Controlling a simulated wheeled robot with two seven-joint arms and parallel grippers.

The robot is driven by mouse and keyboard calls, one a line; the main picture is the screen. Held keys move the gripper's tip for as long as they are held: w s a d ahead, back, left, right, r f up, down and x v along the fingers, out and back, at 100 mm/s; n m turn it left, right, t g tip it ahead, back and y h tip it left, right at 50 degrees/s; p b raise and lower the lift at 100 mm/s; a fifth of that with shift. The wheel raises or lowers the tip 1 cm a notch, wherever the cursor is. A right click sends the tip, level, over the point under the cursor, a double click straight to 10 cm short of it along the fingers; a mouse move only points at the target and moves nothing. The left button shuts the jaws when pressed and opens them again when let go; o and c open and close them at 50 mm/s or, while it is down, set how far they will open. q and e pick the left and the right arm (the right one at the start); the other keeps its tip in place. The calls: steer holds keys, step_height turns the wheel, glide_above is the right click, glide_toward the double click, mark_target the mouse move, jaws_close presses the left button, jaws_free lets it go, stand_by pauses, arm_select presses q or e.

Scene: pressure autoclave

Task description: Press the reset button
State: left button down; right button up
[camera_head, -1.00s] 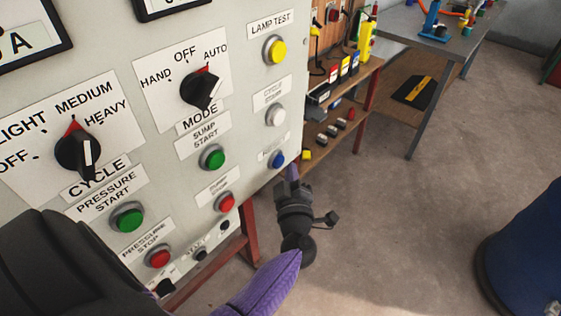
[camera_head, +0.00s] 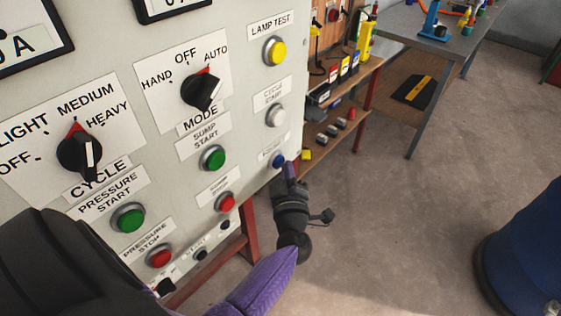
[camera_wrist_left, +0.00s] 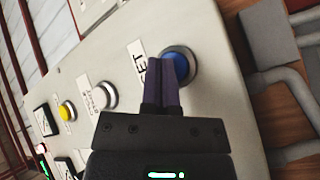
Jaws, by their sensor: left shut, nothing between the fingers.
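The reset button is the blue round button (camera_head: 278,161) at the lower right corner of the grey control panel (camera_head: 235,75). It also shows in the left wrist view (camera_wrist_left: 180,62), beside a label ending in "ET". My left gripper (camera_head: 290,170) is shut and empty, with its purple fingertips just right of and very close to the blue button. In the left wrist view the fingertips (camera_wrist_left: 157,62) overlap the left edge of the button; I cannot tell whether they touch it. My right gripper is not in view.
Nearby on the panel are the white cycle start button (camera_head: 275,117), the red button (camera_head: 225,202), the green sump start button (camera_head: 212,158) and the yellow lamp test button (camera_head: 275,51). A wooden shelf (camera_head: 345,125) with small parts stands behind. Floor at right is open, with a blue drum (camera_head: 525,255).

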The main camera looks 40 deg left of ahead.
arm_select(q)
steer(key=shift+a, duration=0.4)
stand_by(0.3)
steer(key=shift+d, duration=0.9)
